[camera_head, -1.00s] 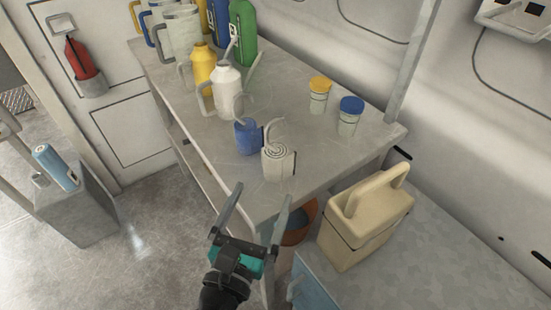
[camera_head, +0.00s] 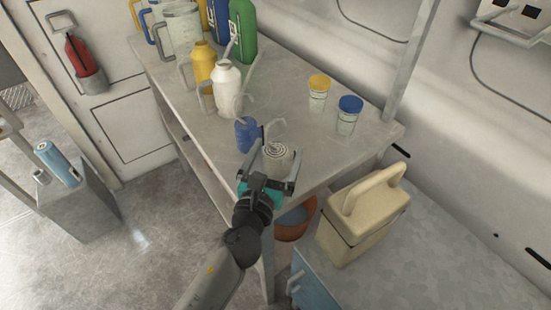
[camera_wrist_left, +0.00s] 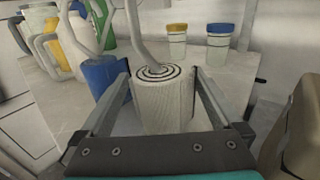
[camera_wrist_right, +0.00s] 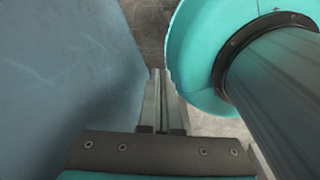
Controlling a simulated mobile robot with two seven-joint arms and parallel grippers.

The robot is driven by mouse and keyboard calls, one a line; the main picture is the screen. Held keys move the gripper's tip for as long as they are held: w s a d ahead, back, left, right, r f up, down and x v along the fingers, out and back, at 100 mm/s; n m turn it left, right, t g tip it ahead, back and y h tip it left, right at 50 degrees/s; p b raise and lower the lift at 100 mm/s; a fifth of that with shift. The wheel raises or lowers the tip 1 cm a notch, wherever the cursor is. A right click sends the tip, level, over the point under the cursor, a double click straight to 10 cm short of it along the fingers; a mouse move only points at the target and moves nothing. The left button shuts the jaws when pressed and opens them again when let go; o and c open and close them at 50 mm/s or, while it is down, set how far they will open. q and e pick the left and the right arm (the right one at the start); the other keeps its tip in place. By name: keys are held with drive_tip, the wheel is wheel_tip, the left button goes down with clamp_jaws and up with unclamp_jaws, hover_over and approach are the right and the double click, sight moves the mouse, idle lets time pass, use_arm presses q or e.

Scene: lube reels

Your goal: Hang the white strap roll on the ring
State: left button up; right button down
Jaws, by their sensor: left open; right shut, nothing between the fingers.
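The white strap roll (camera_head: 279,155) stands upright on the near end of the grey table (camera_head: 215,160). Its spiral top and a curved pale tail show in the left wrist view (camera_wrist_left: 165,105). My left gripper (camera_head: 280,148) is open, with one finger on each side of the white roll; I cannot tell whether they touch it. A blue roll (camera_head: 246,135) stands just left of it, outside the left finger, and also shows in the left wrist view (camera_wrist_left: 106,85). My right gripper (camera_wrist_right: 161,75) is shut and empty. I cannot make out the ring.
A white bottle (camera_head: 226,88) and a yellow bottle (camera_head: 203,62) stand farther back. Yellow-lidded (camera_head: 317,93) and blue-lidded (camera_head: 348,115) jars stand to the right. A beige handled container (camera_head: 362,215) is beside the table's near end. The table between bottles and jars is clear.

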use_arm(q)
drive_tip(key=shift+x, duration=0.95)
clamp_jaws()
